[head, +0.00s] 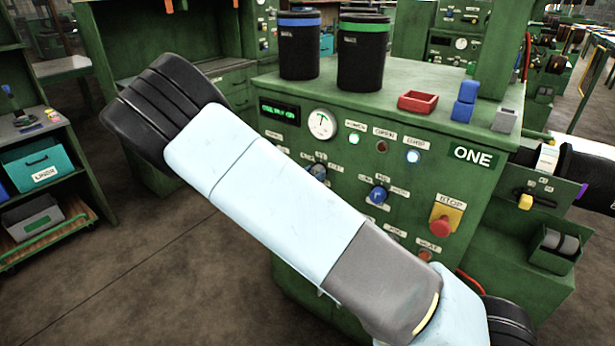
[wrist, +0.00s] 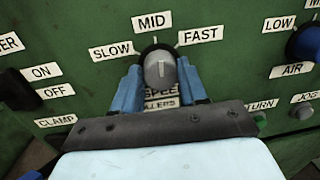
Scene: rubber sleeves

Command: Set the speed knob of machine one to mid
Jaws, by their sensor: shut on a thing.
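The speed knob (wrist: 160,68) is a grey round knob with a dark base on the green panel of machine one (head: 473,157). The SLOW (wrist: 111,50), MID (wrist: 152,21) and FAST (wrist: 201,35) labels surround its upper side. Its pale pointer mark stands nearly upright, roughly toward MID; its exact angle is hard to tell. My gripper (wrist: 160,72) is shut on the knob, with one blue finger at each side. The SPEED label (wrist: 161,91) below is partly covered by my gripper. In the head view, my arm hides the gripper.
A blue knob (wrist: 304,44) with LOW and AIR labels is to the right. A black ON/OFF switch (wrist: 16,90) is to the left. A red stop button (head: 440,224) sits lower right on the panel. Dark canisters (head: 363,55) and a red tray (head: 417,102) stand on the machine.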

